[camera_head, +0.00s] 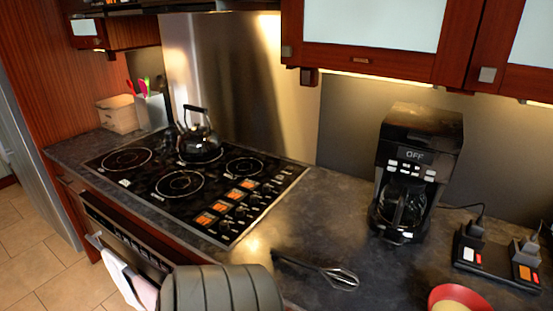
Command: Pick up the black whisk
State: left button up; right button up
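The black whisk (318,270) lies flat on the dark countertop (300,235), to the right of the cooktop and near the counter's front. Its handle points to the upper left and its wire loops to the lower right. Nothing holds it. Neither of my grippers shows in the head view, so their openings cannot be seen.
A black coffee maker (418,170) stands behind the whisk to the right. A red bowl (436,293) is at the lower right edge, near a power strip (495,262). A kettle (198,140) sits on the cooktop (215,190). Upper cabinets (455,50) overhang the counter.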

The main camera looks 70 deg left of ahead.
aim_at(275, 253)
jog(key=k+u, duration=0.15)
jog(key=u, duration=1.7)
jog(key=z, duration=1.75)
jog(key=u, duration=1.75)
jog(key=k+j+u, duration=0.1)
jog(key=j, duration=0.25)
jog(key=k, duration=0.05)
